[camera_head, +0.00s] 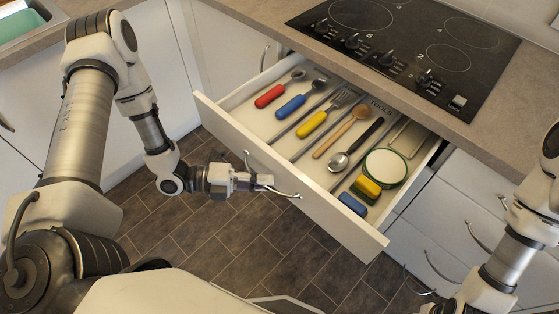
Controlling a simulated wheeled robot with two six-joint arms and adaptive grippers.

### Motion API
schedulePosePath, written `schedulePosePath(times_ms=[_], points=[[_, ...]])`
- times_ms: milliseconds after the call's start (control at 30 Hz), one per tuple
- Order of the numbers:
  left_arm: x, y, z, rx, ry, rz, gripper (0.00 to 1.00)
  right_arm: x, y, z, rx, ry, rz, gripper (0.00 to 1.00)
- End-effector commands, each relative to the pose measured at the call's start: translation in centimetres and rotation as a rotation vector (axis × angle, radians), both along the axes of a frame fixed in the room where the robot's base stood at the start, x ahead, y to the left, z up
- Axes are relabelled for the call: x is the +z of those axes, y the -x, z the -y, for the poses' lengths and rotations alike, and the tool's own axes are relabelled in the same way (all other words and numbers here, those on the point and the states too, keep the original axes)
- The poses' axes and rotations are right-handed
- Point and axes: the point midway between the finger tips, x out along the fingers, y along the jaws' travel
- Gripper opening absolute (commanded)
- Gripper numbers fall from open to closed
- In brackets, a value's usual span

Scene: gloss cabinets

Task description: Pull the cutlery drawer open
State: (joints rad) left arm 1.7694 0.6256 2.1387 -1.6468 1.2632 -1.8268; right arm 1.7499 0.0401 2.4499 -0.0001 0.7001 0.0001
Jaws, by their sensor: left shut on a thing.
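The cutlery drawer (297,184) stands pulled out from under the hob, with its inside showing. In it lie spoons and forks with red (269,96), blue (290,107) and yellow (311,124) handles, a wooden spoon (345,130) and a dark-handled spoon (357,146). A round white lid or dish with a green rim (385,167) and a yellow-and-green sponge (367,187) lie at the right. My left gripper (265,181) is shut on the drawer's curved metal handle (285,193), outside the front panel. My right gripper is not in view; only part of that arm shows at the right edge.
A black hob (405,45) with knobs is set in the grey-brown worktop above the drawer. More white drawers with curved handles (441,266) are at the lower right. Dark tiled floor (230,235) lies open below the drawer front. A sink corner (22,20) shows at the upper left.

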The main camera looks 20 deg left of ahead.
Motion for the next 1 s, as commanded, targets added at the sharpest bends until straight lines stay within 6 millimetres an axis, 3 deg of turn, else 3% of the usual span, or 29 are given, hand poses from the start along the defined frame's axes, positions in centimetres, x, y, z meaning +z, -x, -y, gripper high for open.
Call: schedulePosePath(times_ms=[100,300,767,867,1000], points=[[0.3,1.9,-0.8,0.003,0.001,-0.003,0.0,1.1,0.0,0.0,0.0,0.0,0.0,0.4],[0.2,3.9,-1.5,0.001,0.002,0.0,0.0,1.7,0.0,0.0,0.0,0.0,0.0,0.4],[0.0,4.5,-1.7,0.0,0.0,0.001,0.0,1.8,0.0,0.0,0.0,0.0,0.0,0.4],[0.0,4.5,-1.7,0.0,0.0,0.001,0.36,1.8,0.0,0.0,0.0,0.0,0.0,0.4],[0.0,4.5,-1.7,0.0,0.0,0.001,0.37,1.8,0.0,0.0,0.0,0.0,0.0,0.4]])
